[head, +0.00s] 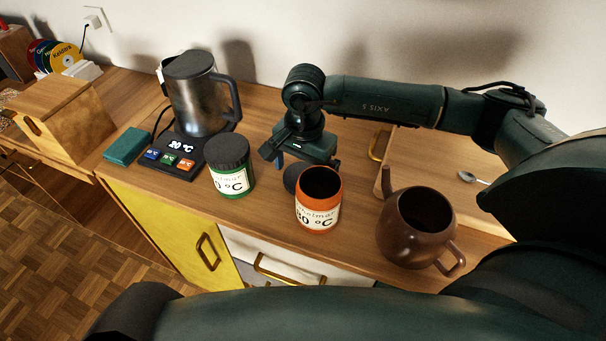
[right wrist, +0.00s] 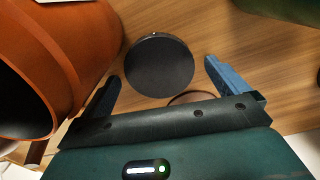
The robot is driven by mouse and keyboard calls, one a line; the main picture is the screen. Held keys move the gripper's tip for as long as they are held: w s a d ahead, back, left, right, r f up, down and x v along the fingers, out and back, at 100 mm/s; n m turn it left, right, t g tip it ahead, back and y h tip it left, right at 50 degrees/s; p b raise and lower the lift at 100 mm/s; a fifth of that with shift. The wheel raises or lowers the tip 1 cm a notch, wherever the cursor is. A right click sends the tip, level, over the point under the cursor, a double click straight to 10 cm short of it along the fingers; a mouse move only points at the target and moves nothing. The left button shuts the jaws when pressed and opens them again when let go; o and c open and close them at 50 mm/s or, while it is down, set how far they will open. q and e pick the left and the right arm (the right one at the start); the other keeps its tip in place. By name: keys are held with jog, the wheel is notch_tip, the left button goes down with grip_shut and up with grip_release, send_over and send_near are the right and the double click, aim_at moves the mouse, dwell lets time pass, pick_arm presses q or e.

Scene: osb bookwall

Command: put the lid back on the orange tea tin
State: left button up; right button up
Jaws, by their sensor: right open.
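The orange tea tin (head: 318,212) stands upright and open on the wooden counter, its dark inside showing. It also shows at the left of the right wrist view (right wrist: 75,45). A round dark lid (head: 291,178) lies on the counter just behind and left of the tin, partly hidden by it. In the right wrist view the lid (right wrist: 159,65) lies between the two spread fingers, with a gap on both sides. My right gripper (head: 283,163) is open and empty beside the lid, behind the tin. My left gripper is not in view.
A green tin (head: 232,180) with its dark lid on stands left of the orange tin. A brown teapot (head: 407,243) without a lid stands to the right. A metal kettle (head: 195,100) and a teal box (head: 126,146) are at the left. A board (head: 440,165) lies at the right.

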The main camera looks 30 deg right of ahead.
jog(key=shift+c, duration=0.3)
jog(key=c, duration=1)
jog(key=shift+r, duration=0.15)
notch_tip(320, 180, up, 18)
jog(key=b, duration=0.1)
